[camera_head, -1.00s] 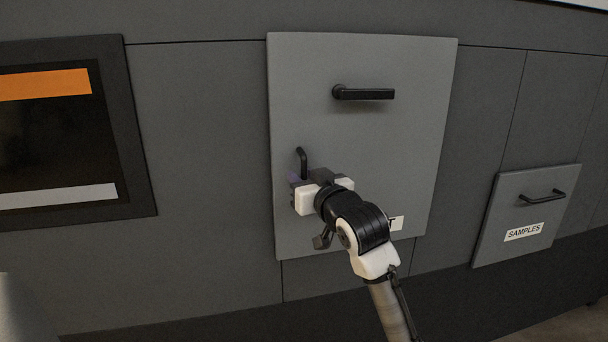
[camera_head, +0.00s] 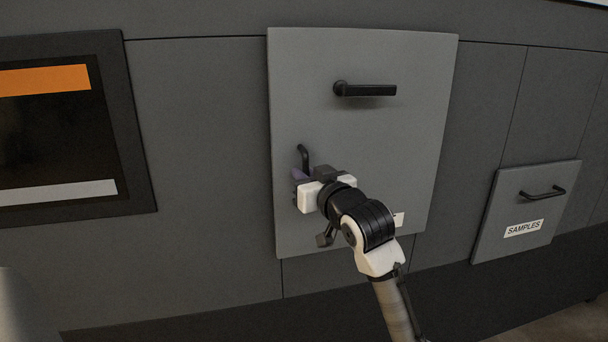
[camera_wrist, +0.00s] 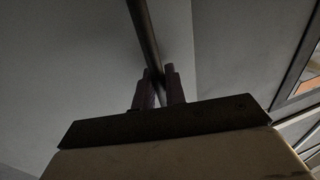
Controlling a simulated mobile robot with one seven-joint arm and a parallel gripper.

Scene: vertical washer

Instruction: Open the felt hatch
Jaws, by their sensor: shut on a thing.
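The hatch (camera_head: 400,150) is a large light grey panel on the dark wall. A black lever handle (camera_head: 365,90) sits near its top. A black vertical bar handle (camera_head: 304,156) is on its left side, partly hidden by my gripper. My gripper (camera_head: 300,178) is at that bar and shut on it. In the wrist view the bar (camera_wrist: 146,35) runs down between the two fingers of my gripper (camera_wrist: 159,85). A white label at the hatch's lower right is mostly hidden behind my arm, so its word cannot be read.
A smaller hatch (camera_head: 490,225) marked SAMPLES, with a black handle (camera_head: 543,195), is at the right. A dark screen (camera_head: 50,130) with an orange band is at the left. The wall between the screen and the large hatch is clear.

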